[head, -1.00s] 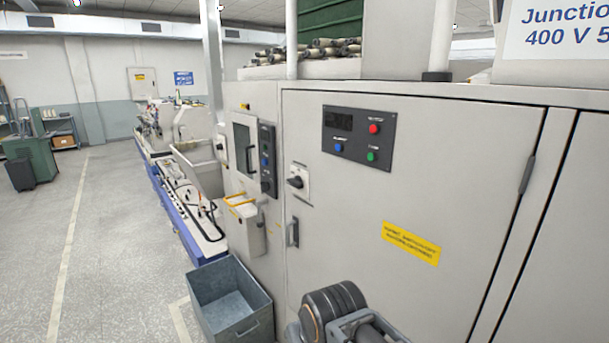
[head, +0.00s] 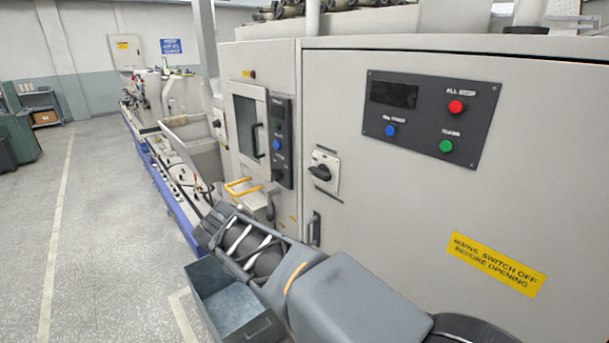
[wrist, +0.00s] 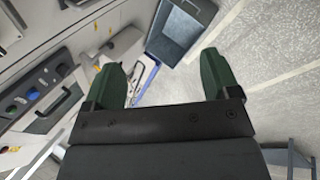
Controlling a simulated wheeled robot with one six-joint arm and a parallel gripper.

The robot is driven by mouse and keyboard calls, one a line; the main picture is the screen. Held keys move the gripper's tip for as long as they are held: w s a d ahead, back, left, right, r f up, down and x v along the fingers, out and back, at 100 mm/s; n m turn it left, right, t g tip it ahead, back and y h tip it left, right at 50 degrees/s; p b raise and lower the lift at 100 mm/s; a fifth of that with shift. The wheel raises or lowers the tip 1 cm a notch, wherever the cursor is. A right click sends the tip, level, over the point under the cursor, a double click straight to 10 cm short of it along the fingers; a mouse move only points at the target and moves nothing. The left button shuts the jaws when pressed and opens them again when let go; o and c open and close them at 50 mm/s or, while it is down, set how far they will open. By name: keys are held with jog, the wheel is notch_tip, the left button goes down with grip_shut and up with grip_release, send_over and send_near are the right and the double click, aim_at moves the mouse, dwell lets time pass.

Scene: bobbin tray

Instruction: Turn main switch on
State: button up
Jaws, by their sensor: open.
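The main switch (head: 324,172) is a black rotary handle on a pale plate, on the cabinet front left of the control panel. Its handle lies close to horizontal, slightly tilted. In the head view my arm reaches across the lower middle, below the switch; the gripper's fingertips cannot be made out there. In the wrist view my gripper (wrist: 166,82) has two green fingers spread wide apart with nothing between them. The main switch cannot be made out in the wrist view.
A control panel (head: 430,119) with red, blue and green buttons sits right of the switch. A door handle (head: 313,229) is below it. A grey bin (head: 232,308) stands on the floor; it also shows in the wrist view (wrist: 181,30).

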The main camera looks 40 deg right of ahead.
jog(key=o, duration=0.3)
jog(key=w+d+r+n+g+h+b, duration=0.2)
jog(key=w+d+n+h, duration=0.4)
jog(key=d, duration=0.5)
jog(key=shift+w+d+r+n+g+h, duration=0.2)
jog(key=shift+w+r+n+g+h, duration=0.15)
jog(key=shift+w, duration=0.25)
jog(key=n+h+b, duration=0.1)
jog(key=n+h, duration=0.4)
jog(key=h, duration=0.1)
send_near(316, 172)
jog(key=shift+g, duration=0.45)
jog(key=d+p, duration=0.2)
jog(key=d, duration=0.7)
jog(key=shift+s+d+r+p, duration=0.1)
jog(key=shift+d+r+p, duration=0.05)
jog(key=shift+d+p, duration=0.2)
jog(key=shift+d, duration=0.7)
jog(key=shift+c, duration=0.5)
jog(key=c, duration=0.5)
jog(key=shift+m, duration=0.25)
jog(key=shift+c, duration=0.2)
